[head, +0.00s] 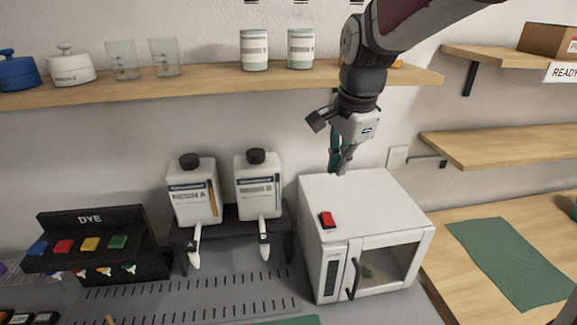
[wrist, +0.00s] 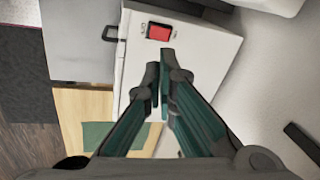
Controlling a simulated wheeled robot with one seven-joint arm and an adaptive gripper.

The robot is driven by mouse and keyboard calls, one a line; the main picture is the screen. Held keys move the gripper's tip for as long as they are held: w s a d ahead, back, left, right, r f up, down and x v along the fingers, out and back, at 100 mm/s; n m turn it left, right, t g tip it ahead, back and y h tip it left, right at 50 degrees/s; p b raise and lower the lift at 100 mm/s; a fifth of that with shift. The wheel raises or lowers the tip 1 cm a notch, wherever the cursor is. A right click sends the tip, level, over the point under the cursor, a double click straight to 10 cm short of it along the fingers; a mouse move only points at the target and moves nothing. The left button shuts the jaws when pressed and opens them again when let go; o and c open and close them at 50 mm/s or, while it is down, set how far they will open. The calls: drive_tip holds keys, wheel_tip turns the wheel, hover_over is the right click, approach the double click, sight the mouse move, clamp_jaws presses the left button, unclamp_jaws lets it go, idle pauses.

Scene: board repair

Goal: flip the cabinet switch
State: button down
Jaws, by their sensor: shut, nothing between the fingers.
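The white cabinet (head: 375,200) stands on the grey bench, with a glass front window and a dark door handle. Its red rocker switch (head: 327,220) sits in a black frame on the top face, near the front left. My gripper (head: 343,170) points down over the rear part of the cabinet top, behind the switch. It is shut and empty. In the wrist view the red switch (wrist: 158,32) is just beyond the fingertips of my gripper (wrist: 160,62), apart from them in the picture. The exact height of the tips above the cabinet (wrist: 210,55) is unclear.
Two resin bottles (head: 192,190) on a black stand are left of the cabinet. A dye rack (head: 95,240) stands further left. A shelf (head: 220,82) with jars and glasses runs behind. A green mat (head: 515,260) lies on the wooden table at right.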

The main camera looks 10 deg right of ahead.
sight(326, 214)
drive_tip(key=shift+w+f+m, duration=0.9)
drive_tip(key=shift+w+m, duration=0.25)
drive_tip(key=shift+m, duration=0.15)
drive_tip(key=shift+f, duration=0.1)
drive_tip(key=x, duration=1.3)
drive_tip(key=shift+f+p, duration=0.4)
drive_tip(key=shift+w, duration=0.1)
drive_tip(key=shift+w+f+g+b, duration=0.3)
drive_tip(key=shift+f+g+b, duration=0.25)
drive_tip(key=shift+g, duration=0.15)
drive_tip(key=shift+s+r, duration=0.15)
drive_tip(key=shift+s, duration=0.05)
